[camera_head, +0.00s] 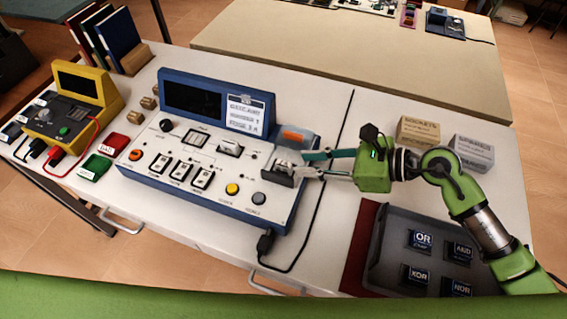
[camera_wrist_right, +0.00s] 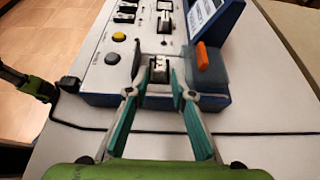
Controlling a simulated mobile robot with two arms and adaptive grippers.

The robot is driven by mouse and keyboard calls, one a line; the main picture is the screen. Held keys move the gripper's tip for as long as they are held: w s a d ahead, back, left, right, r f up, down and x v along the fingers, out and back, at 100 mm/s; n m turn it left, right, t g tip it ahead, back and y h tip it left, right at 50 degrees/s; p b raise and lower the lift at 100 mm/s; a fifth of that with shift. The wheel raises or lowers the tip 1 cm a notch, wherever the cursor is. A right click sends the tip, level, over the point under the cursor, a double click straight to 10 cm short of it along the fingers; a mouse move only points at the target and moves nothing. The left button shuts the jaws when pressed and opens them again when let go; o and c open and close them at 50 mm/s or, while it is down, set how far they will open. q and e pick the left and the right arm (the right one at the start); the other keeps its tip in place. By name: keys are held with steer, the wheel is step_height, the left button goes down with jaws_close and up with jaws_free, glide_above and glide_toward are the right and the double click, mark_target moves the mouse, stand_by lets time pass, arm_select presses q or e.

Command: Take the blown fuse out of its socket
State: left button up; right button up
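The fuse socket (camera_head: 280,172) is a dark block at the right end of the blue and white exhibit panel (camera_head: 215,185). In the right wrist view a small pale, metallic piece, seemingly the fuse (camera_wrist_right: 159,65), sits in it. My right gripper (camera_head: 308,165) reaches in from the right, its fingertips at the socket. In the wrist view the fingers (camera_wrist_right: 160,82) are apart, one on each side of the socket. I cannot tell whether they touch it. A green and dark part at the wrist view's left edge seems to be my left arm; its fingers are unclear.
A grey block with an orange part (camera_head: 292,136) stands close behind the socket. Red (camera_head: 114,143) and green (camera_head: 95,167) trays and a yellow meter (camera_head: 85,92) are left. Two boxes (camera_head: 418,131) and a dark tray of logic blocks (camera_head: 385,265) are right. A black cable crosses the table.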

mark_target(284, 163)
steer(key=x, duration=0.5)
steer(key=shift+w+a+f, duration=0.1)
steer(key=shift+a+f, duration=0.05)
steer(key=shift+a, duration=0.15)
jaws_close()
